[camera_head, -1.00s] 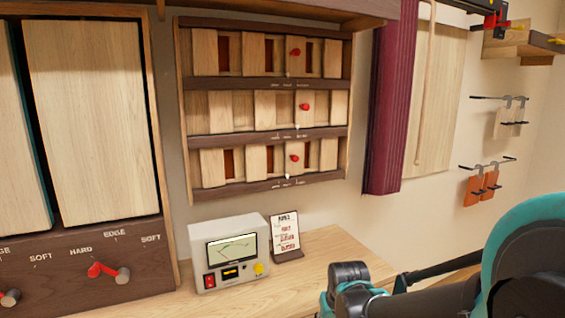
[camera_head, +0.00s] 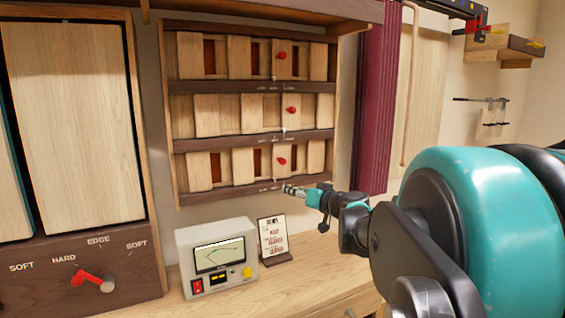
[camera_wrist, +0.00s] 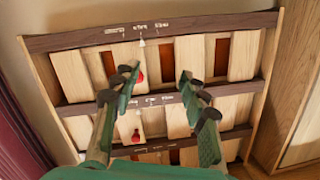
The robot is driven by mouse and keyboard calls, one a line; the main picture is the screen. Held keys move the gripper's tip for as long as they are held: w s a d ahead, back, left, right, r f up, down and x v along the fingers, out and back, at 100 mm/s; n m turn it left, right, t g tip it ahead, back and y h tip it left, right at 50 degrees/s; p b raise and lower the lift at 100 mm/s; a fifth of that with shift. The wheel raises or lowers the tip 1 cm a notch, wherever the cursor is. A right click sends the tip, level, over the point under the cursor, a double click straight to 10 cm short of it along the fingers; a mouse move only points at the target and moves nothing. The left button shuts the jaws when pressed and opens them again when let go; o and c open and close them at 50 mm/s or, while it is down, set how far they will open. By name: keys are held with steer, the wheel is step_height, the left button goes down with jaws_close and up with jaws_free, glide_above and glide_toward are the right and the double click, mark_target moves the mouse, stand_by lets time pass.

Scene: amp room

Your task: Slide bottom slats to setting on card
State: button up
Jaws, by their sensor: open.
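The slat panel (camera_head: 330,95) hangs on the wall with three rows of pale slats over dark red gaps. The bottom slats (camera_head: 243,165) have a red knob (camera_head: 282,161) and a white pointer above the labelled bottom rail (camera_head: 240,190). Dark red gaps show between these slats. My gripper (camera_head: 290,189) is open and empty, just below the bottom knob in the head view. In the upside-down wrist view, the bottom knob (camera_wrist: 139,77) appears between the open fingers (camera_wrist: 158,78), close to the left one; contact cannot be told. The card (camera_head: 272,240) stands below; its small red words are blurred.
A meter box (camera_head: 216,259) with red and yellow buttons stands on the wooden desk (camera_head: 310,272) beside the card. A maroon pleated panel (camera_head: 374,110) hangs right of the slats. A large wooden panel (camera_head: 78,120) with a red-pointer dial (camera_head: 92,281) is at left.

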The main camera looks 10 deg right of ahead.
mark_target(284, 161)
steer(key=w+d+r+m+t+h, duration=0.1)
steer(key=w+d+r+t, duration=0.15)
steer(key=d+r, duration=0.2)
steer(key=x, duration=1.7)
steer(key=shift+a, duration=0.45)
jaws_close()
